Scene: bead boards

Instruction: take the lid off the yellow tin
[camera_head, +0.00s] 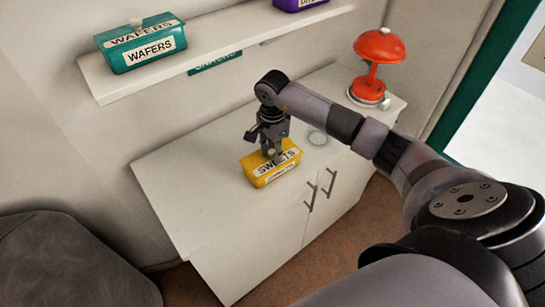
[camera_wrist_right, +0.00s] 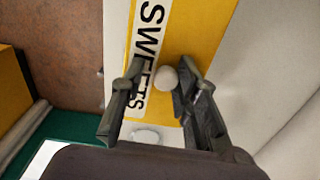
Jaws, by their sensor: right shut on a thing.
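The yellow tin (camera_head: 258,181) stands on a white cabinet top, with "SWEETS" printed on its lid (camera_head: 288,154) and a smaller label on its front. My right gripper (camera_head: 272,153) reaches down onto the lid from above and is shut on its pale round knob (camera_wrist_right: 166,78). In the wrist view the knob sits between the two fingers, over the yellow lid and its white label. In the head view the lid looks level on the tin; I cannot tell a gap between them. My left gripper is out of view.
The white cabinet (camera_head: 180,175) has free room left of the tin. A green wafers tin (camera_head: 142,48) is on the shelf (camera_head: 215,44) above.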

